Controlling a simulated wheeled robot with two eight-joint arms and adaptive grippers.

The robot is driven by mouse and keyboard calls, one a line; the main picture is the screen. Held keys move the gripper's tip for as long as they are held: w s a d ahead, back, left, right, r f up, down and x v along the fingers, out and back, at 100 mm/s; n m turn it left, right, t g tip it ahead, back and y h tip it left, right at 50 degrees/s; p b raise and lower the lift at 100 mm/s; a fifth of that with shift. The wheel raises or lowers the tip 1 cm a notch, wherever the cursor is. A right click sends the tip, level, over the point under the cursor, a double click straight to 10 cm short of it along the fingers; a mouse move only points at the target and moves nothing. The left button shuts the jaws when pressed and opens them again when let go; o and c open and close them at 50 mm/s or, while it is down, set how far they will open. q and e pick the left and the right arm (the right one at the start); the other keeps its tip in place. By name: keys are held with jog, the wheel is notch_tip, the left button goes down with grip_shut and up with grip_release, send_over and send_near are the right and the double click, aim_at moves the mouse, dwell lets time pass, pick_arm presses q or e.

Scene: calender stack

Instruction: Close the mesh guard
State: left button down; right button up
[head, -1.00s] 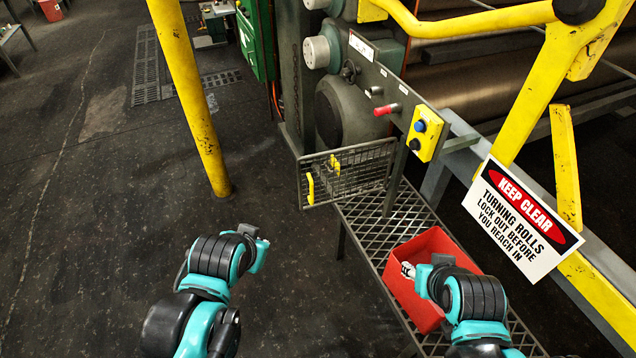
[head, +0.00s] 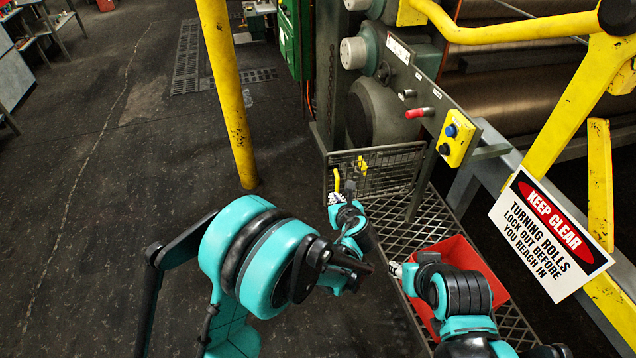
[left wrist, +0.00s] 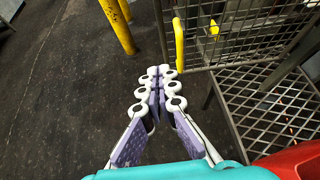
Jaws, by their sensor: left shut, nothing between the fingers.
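The mesh guard (head: 392,172) is a grey-framed wire panel standing out from the machine, over the left end of the grated shelf. It carries a yellow upright handle (head: 337,180) at its left edge and a yellow latch piece (head: 361,166). In the left wrist view, the mesh guard (left wrist: 245,42) and its handle (left wrist: 179,45) are just ahead and to the right of the fingers. My left gripper (left wrist: 158,78) is shut and empty, its tips close to the handle's lower end; contact cannot be told. My right gripper (head: 396,270) is at the red bin's left edge, its fingers too small to judge.
The red bin (head: 474,258) sits on the grated shelf (head: 398,222). A yellow post (head: 230,105) stands left of the guard. A yellow button box (head: 456,138) and a warning sign (head: 548,232) are to the right.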

pick_arm(q)
jog(key=f, duration=0.1)
jog(key=b, duration=0.4)
send_near(325, 177)
notch_tip(325, 177, down, 4)
jog(key=w, duration=0.2)
jog(key=shift+w+a+r+m, duration=0.15)
jog(key=shift+w+a, duration=0.1)
jog(key=shift+w, duration=0.3)
jog(key=shift+w+a+f+m, duration=0.15)
jog(key=shift+w+a, duration=0.1)
jog(key=shift+w, duration=0.25)
jog(key=shift+w+a+r, duration=0.1)
jog(key=shift+w+r, duration=0.1)
jog(key=shift+w, duration=0.35)
